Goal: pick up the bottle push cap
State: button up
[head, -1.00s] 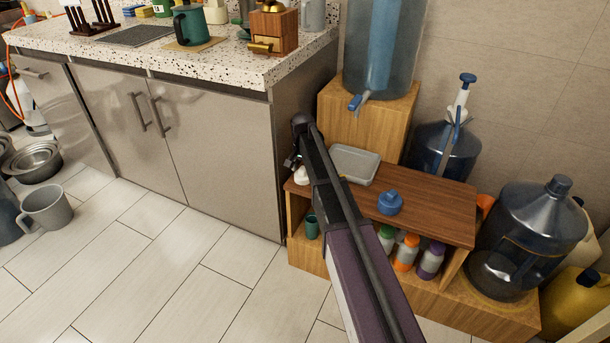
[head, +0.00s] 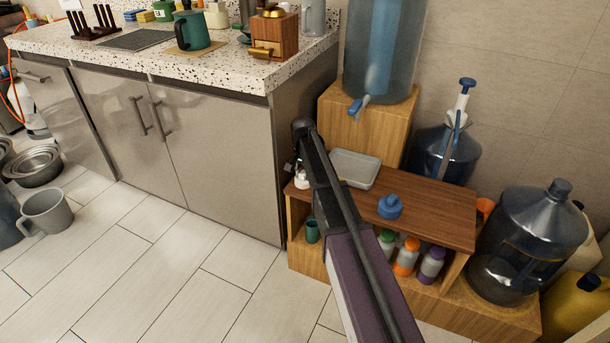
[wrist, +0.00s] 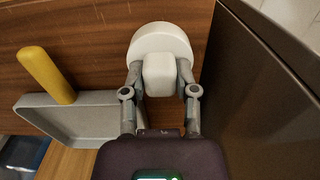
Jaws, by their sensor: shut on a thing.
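The white push cap (wrist: 160,54) has a wide round base and a narrower raised block on top. It is on or just above the brown wooden shelf top (wrist: 92,25). My gripper (wrist: 160,82) is shut on the raised block, one finger on each side. In the head view the white cap (head: 303,181) shows partly behind my arm, at the shelf's left end by the cabinet. My gripper (head: 296,170) is mostly hidden there.
A grey tray (wrist: 83,132) and a yellow handle (wrist: 47,74) lie left of the cap in the wrist view. The dark cabinet side (wrist: 250,90) is close on the right. A blue cap (head: 390,206) sits on the shelf, with several bottles (head: 406,256) below.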

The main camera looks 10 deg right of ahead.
aim_at(303, 172)
jog(key=shift+r+p, duration=1.75)
jog(key=shift+r, duration=0.1)
jog(key=s+r+p, duration=0.1)
jog(key=s, duration=1.5)
jog(key=shift+s, duration=0.1)
